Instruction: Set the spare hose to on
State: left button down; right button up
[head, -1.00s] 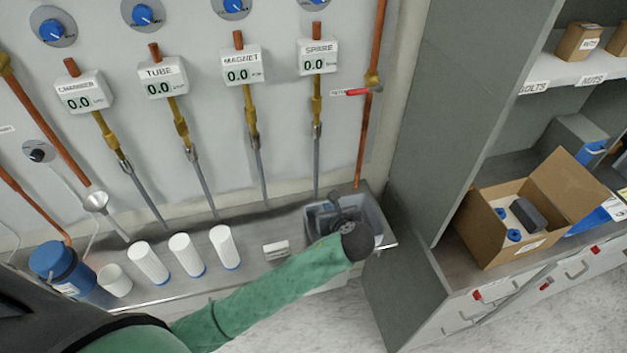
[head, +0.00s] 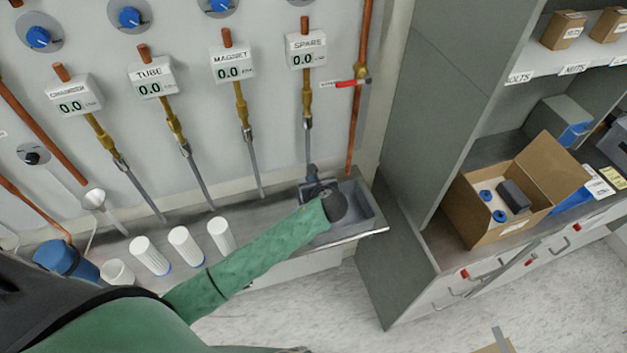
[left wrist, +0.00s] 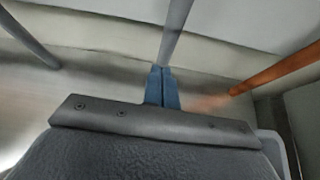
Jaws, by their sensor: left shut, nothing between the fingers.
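The spare hose (head: 308,138) is a grey tube hanging from a brass fitting (head: 306,98) under the white SPARE meter (head: 305,50), which reads 0.0. A sliver of the dial plate above that meter shows at the top edge; its knob is out of frame. My left gripper (head: 312,172) is over the grey bin, near the hose's lower end. In the left wrist view its blue fingers (left wrist: 162,88) are shut and empty. A grey hose (left wrist: 176,28) runs up just beyond their tips; I cannot tell whether they touch. My right gripper is out of view.
A grey bin (head: 362,207) stands at the ledge's right end. Several white cylinders (head: 185,246) and a blue container (head: 62,257) stand along the ledge. A red-handled valve (head: 346,84) sits on the copper pipe (head: 357,125). A grey cabinet (head: 410,110) stands to the right.

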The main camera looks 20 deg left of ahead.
pick_arm(q)
jog(key=shift+w+a+f, duration=0.1)
jog(key=shift+w+f, duration=0.05)
jog(key=shift+f, duration=0.05)
notch_tip(320, 180, up, 4)
jog(key=shift+r, duration=0.3)
dwell(0.4)
jog(key=shift+r, duration=0.1)
